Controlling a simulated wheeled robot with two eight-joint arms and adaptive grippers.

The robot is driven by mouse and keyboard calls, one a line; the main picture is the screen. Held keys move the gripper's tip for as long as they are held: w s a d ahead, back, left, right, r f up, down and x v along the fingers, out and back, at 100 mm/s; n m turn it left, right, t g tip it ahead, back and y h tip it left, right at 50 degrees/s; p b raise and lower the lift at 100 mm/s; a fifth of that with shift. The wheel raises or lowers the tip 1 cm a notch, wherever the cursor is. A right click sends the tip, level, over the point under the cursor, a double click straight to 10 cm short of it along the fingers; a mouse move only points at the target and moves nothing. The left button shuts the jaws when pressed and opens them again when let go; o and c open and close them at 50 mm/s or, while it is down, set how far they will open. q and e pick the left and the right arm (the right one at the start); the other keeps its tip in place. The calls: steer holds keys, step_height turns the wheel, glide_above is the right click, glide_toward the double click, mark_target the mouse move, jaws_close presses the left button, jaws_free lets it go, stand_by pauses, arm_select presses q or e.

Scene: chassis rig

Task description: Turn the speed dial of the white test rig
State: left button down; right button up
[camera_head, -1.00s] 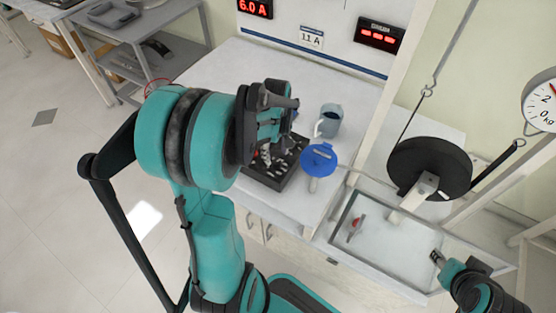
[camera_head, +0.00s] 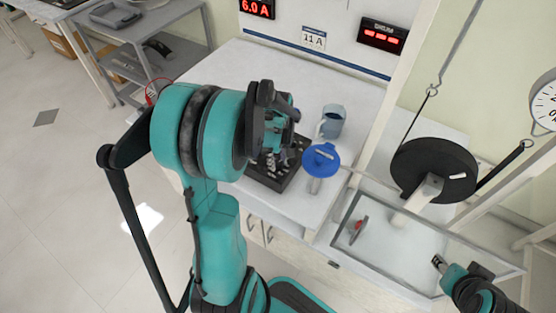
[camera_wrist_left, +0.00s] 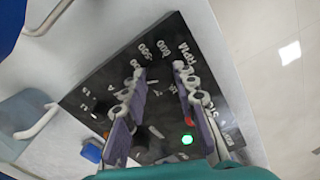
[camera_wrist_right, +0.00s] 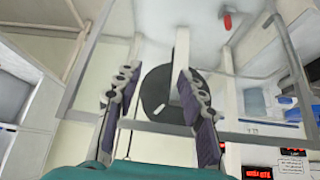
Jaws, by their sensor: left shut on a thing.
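The black control panel (camera_head: 285,180) lies on the white bench. In the left wrist view the panel (camera_wrist_left: 80,100) carries white RPM markings, a green light (camera_wrist_left: 187,139) and a red light. My left gripper (camera_wrist_left: 158,88) is over this panel, shut on the speed dial, its two fingers standing apart on either side. The dial itself is mostly hidden between and behind the fingers. In the head view my left arm hides much of the panel.
A blue-grey mug (camera_head: 332,120) and a blue round-topped object (camera_head: 321,160) stand right of the panel. A black disc (camera_head: 433,170) is at the right, near a hanging scale (camera_head: 545,105). Red displays (camera_head: 382,35) are on the back wall. The bench's back left is clear.

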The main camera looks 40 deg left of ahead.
arm_select(q)
steer(key=shift+m, duration=0.3)
steer(key=m, duration=0.6)
steer(key=shift+m, duration=0.3)
steer(key=m, duration=0.5)
steer(key=shift+m, duration=0.7)
steer(key=c, duration=1.2)
jaws_free()
